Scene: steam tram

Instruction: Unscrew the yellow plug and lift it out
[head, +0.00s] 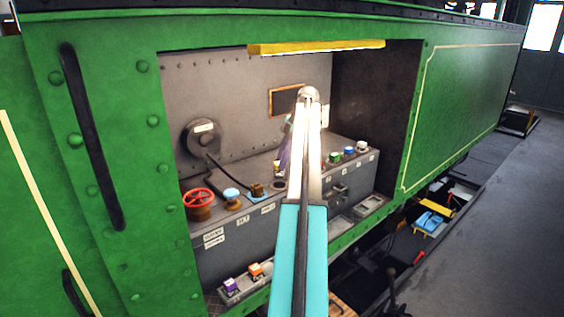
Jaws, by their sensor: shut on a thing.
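My gripper (280,164) is mostly hidden behind my own arm, over the grey bench inside the green tram's opening. Its jaws are shut on a small yellow piece, apparently the yellow plug (277,169), of which only a sliver shows. A dark round socket (279,186) shows in the bench top just below it. The plug appears above the socket, but I cannot tell whether its lower end is clear of it.
The bench (222,262) carries a red handwheel (198,198), a blue-topped fitting (231,194) and a brown fitting (257,190) at left. Green (335,157), blue (349,152) and white (362,147) caps stand at right. A low tray holds purple (230,285) and orange (255,270) pieces.

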